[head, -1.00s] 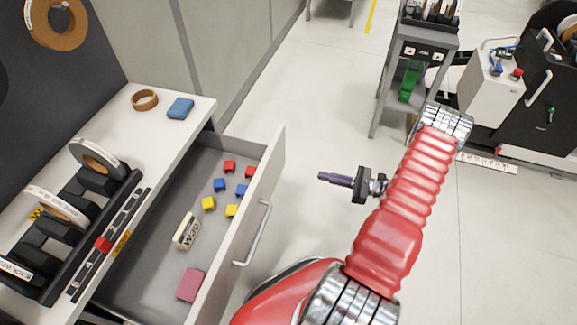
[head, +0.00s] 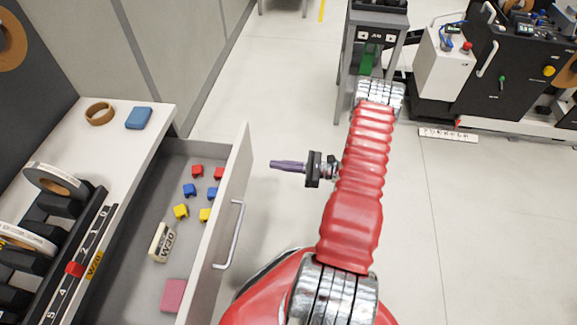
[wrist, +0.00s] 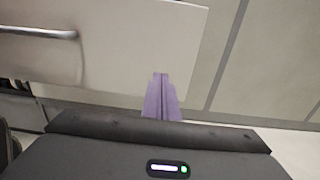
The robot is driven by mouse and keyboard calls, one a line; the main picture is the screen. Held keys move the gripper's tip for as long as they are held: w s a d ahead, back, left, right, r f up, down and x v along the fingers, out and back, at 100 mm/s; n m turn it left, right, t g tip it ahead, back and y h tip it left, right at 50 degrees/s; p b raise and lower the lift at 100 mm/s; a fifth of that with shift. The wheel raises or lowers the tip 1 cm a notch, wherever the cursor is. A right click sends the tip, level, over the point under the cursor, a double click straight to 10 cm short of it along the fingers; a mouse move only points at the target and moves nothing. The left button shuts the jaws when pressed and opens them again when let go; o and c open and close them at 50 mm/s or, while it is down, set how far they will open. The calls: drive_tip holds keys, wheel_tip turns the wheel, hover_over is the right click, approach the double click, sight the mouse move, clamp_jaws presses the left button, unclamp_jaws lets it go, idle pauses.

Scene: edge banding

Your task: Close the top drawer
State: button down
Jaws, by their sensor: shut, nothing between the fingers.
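The top drawer (head: 226,185) is pulled well out of the white cabinet on the left in the head view. Its handle (head: 233,236) is a metal bar on the outer face of the drawer front. My gripper (head: 274,165) has purple fingers that are shut and empty. In the head view it lies to the right of the drawer front's far end, pointing left toward it, apart from it. In the wrist view the fingers (wrist: 161,97) point at the drawer front (wrist: 140,50), near its right end, with the handle (wrist: 40,32) at the upper left.
The drawer holds several small red, blue and yellow blocks, a W30 block (head: 160,242) and a pink block (head: 173,295). A tape ring (head: 99,113) and blue block (head: 139,118) lie on the cabinet top. A grey stand (head: 348,60) is at the back; open floor lies right of the drawer.

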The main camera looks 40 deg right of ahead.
sight(247, 161)
drive_tip(key=x, duration=0.7)
drive_tip(key=shift+w+a, duration=0.25)
drive_tip(key=shift+w, duration=0.05)
